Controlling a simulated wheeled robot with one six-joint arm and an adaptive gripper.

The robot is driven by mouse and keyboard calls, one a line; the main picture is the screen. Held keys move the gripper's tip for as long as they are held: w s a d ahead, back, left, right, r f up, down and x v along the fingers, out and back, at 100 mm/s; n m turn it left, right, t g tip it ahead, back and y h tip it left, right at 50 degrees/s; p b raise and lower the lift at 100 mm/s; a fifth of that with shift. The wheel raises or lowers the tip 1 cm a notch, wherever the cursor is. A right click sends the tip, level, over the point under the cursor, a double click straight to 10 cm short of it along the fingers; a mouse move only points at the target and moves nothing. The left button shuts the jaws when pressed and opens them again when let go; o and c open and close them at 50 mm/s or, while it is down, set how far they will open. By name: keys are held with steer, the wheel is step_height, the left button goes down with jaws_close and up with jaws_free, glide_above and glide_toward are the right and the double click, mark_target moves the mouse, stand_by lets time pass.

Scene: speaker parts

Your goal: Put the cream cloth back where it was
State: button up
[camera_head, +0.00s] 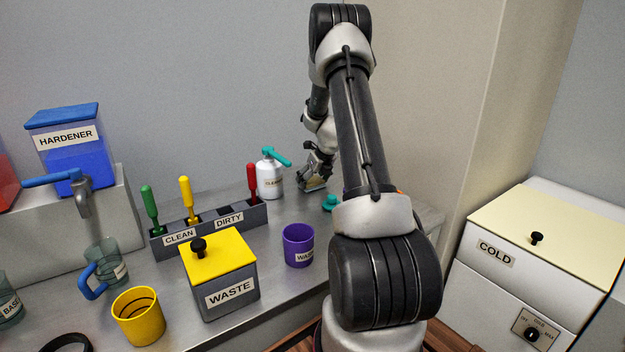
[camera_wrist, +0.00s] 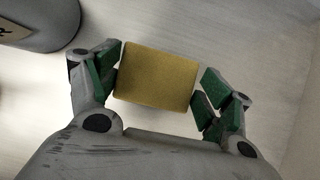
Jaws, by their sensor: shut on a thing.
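My gripper (camera_head: 316,176) is at the back right of the metal counter, low near the surface, just right of the white spray bottle. The cloth (camera_head: 312,186) shows only as a small pale patch under the fingers in the head view. I cannot tell whether it touches the counter.
The white spray bottle (camera_head: 269,180) stands close left of my gripper, and a small teal item (camera_head: 331,203) lies in front. A CLEAN/DIRTY rack (camera_head: 210,228), yellow-lidded WASTE box (camera_head: 220,277) and purple cup (camera_head: 298,246) stand further left. A COLD unit (camera_head: 540,262) is at right.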

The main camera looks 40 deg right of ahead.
steer(key=o, duration=1.2)
steer(key=shift+o, duration=0.2)
steer(key=v, duration=1.2)
steer(key=s+a+r+n+y, duration=0.1)
steer(key=s+a+r+n, duration=0.4)
steer(key=a+r+n, duration=0.25)
steer(key=s+a+r+n, duration=0.4)
steer(key=a+r+n, duration=0.2)
steer(key=a+n, duration=0.15)
steer(key=s+a+r+n+g, duration=0.1)
steer(key=s+a+n, duration=0.4)
steer(key=s+n, duration=0.5)
steer(key=s+a+r+n, duration=0.1)
steer(key=s+a+n, duration=0.4)
steer(key=s+n, duration=0.6)
steer(key=shift+s+a+n+g+h, duration=0.3)
steer(key=shift+s+g, duration=0.1)
steer(key=shift+s, duration=0.8)
